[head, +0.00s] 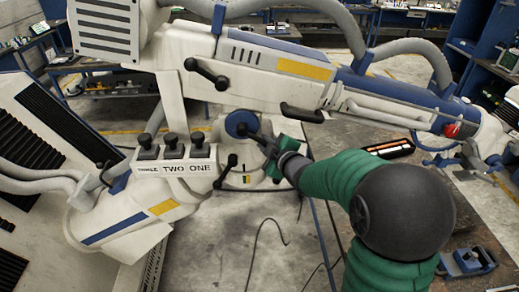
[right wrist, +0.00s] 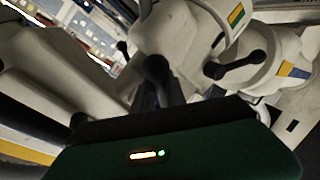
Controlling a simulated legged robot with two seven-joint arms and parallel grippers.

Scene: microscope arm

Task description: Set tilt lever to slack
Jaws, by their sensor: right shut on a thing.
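The white microscope arm (head: 190,50) fills the upper part of the head view. A black-knobbed lever (head: 247,130) stands at a blue round hub on its lower joint; I take it as the tilt lever. My right gripper (head: 270,146) reaches it from the right and is shut on it. In the right wrist view the lever's round black knob (right wrist: 156,68) sticks up from between the dark fingers (right wrist: 165,98). The fingers hide the lower part of the lever. A green and orange mark (head: 246,179) shows below the hub. My left gripper is out of view.
Other black levers stand close by, one on the upper arm (head: 207,74) and one lower left (head: 226,170). A white block with several black knobs, marked THREE TWO ONE (head: 174,168), is left of the hub. A workbench with a blue vise (head: 468,261) is at right.

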